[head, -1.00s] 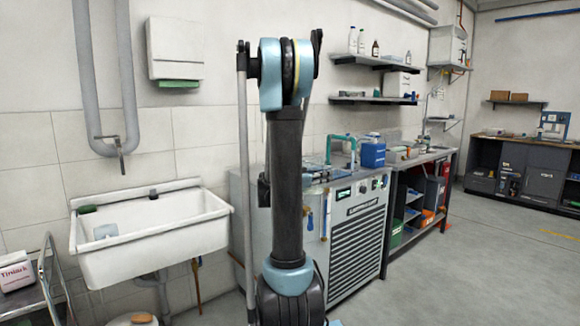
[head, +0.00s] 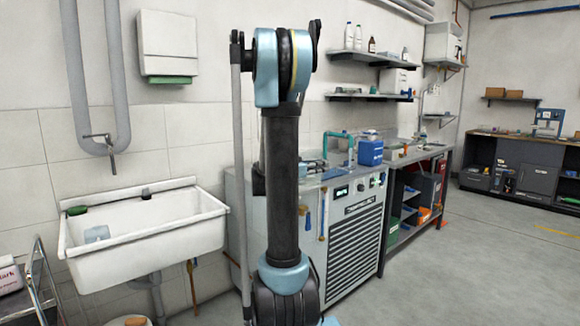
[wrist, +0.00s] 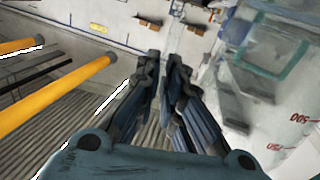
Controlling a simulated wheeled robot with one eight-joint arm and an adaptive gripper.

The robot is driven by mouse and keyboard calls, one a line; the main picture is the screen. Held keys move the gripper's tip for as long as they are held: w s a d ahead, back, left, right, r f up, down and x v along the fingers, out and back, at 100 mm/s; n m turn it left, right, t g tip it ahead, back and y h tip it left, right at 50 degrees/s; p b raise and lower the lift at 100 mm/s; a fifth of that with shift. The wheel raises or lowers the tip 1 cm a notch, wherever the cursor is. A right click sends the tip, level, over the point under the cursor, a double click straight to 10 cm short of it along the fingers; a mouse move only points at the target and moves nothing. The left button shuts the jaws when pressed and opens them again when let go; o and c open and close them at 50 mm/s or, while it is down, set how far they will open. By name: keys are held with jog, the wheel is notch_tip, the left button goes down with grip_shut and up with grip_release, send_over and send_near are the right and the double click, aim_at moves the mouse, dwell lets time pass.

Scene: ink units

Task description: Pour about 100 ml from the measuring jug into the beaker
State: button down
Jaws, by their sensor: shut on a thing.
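In the wrist view my gripper (wrist: 166,62) has its two dark fingers close together, with only a narrow gap between them. A large clear, see-through vessel with red marks, one reading 500, fills the right side close beside the fingers; this looks like the measuring jug (wrist: 283,112). My gripper is shut on it, though the exact contact is hard to make out. How much liquid it holds cannot be told. I cannot pick out the beaker in any view. In the head view my arm stands upright in the middle, and my gripper does not show there.
A white sink (head: 150,245) is at left, with a trolley (head: 40,290) at the lower left. A grey cooling unit (head: 350,235) with a blue container (head: 370,152) on top adjoins a bench (head: 420,160). Open floor (head: 470,260) lies at right. Orange bars (wrist: 75,80) show in the wrist view.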

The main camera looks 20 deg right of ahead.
jog(key=w+r+n, duration=0.1)
jog(key=r, duration=0.2)
jog(key=r+n, duration=0.1)
jog(key=r, duration=0.2)
jog(key=w+r+n, duration=0.1)
jog(key=r, duration=0.3)
jog(key=shift+w+a, duration=0.2)
jog(key=shift+w, duration=0.15)
jog(key=w+a+r+n+p, duration=0.1)
jog(key=w+r+n, duration=0.6)
jog(key=w+n, duration=0.1)
jog(key=shift+r+n, duration=0.2)
jog(key=shift+n, duration=0.2)
jog(key=shift+w+a+n+p, duration=0.2)
jog(key=shift+w+n+p, duration=0.4)
jog(key=shift+w+n, duration=0.4)
jog(key=shift+w+n+p, duration=0.55)
jog(key=shift+n+p, duration=0.15)
jog(key=shift+p, duration=0.1)
dwell(1.5)
jog(key=s+m, duration=0.5)
jog(key=s, duration=0.1)
jog(key=shift+s+d+f, duration=0.25)
jog(key=shift+d, duration=0.1)
